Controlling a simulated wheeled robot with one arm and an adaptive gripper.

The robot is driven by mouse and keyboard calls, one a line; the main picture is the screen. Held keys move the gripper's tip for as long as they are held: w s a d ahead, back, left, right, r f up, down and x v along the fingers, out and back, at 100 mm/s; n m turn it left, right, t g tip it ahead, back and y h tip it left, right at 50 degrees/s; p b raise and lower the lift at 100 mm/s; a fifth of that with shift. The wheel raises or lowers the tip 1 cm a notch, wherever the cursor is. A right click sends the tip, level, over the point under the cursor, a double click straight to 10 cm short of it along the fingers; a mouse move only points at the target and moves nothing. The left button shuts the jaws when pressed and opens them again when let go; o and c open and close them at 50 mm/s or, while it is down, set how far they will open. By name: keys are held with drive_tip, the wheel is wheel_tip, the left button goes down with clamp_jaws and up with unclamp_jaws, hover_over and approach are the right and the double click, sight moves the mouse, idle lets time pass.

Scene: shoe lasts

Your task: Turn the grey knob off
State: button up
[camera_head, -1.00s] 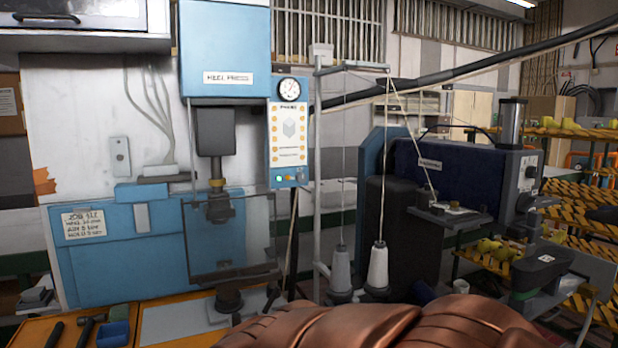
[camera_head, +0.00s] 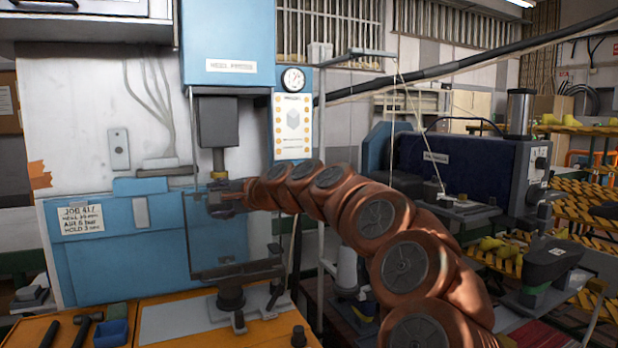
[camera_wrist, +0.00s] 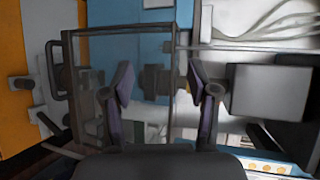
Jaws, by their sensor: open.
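No knob is clearly marked out as the grey one. A small dark grey knob-like cylinder (camera_head: 299,337) stands at the front of the orange bench, and a similar one shows in the wrist view (camera_wrist: 20,83). My gripper (camera_head: 222,198) is at the blue heel press (camera_head: 110,255), by its clear guard and below the ram. In the wrist view my gripper (camera_wrist: 158,82) has its two fingers spread, with nothing held. The press ram end lies beyond the gap.
The clear guard's dark frame (camera_head: 237,272) is close to my gripper. Hand tools and a blue tray (camera_head: 111,334) lie on the orange bench (camera_head: 40,328). A dark blue machine (camera_head: 470,175) with a small control panel stands to the right.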

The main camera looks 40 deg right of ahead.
drive_tip(key=s+d+r+m+t+h, duration=0.15)
drive_tip(key=d+m+h, duration=0.4)
drive_tip(key=d, duration=0.95)
drive_tip(key=s+d+m+t+h, duration=0.15)
drive_tip(key=d+m+h, duration=0.35)
drive_tip(key=d, duration=1)
drive_tip(key=w+d+y+p, duration=0.1)
drive_tip(key=w+d, duration=0.1)
drive_tip(key=w, duration=0.4)
drive_tip(key=shift+w+d+m+g, duration=0.15)
drive_tip(key=shift+w+m+g, duration=0.1)
drive_tip(key=shift+m+g, duration=0.1)
drive_tip(key=shift+y, duration=0.25)
clamp_jaws()
